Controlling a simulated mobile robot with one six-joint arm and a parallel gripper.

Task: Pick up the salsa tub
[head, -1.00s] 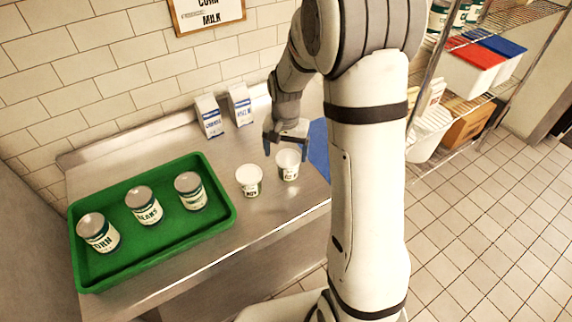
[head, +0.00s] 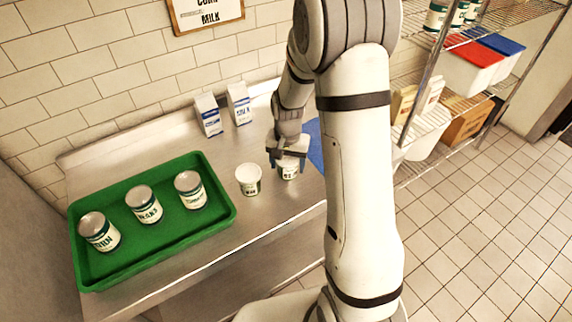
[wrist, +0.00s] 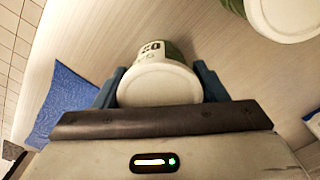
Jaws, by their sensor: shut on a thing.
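Two small white-lidded tubs stand on the steel counter. The right tub (head: 289,172) has a green and cream label whose word I cannot read for sure. My gripper (head: 288,163) reaches down over it and is shut on it, with a blue finger on each side. In the wrist view, this tub's pale lid (wrist: 160,85) fills the space between the fingers, and part of its label shows. The left tub (head: 248,180) stands just beside it, apart from my gripper. Its lid shows at the top right of the wrist view (wrist: 285,15).
A green tray (head: 160,258) with three cans, one of them (head: 144,205) in the middle, lies on the left of the counter. Two cartons (head: 239,104) stand at the back by the wall. A blue mat (head: 316,145) lies right of my gripper. Wire shelves (head: 400,175) stand farther right.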

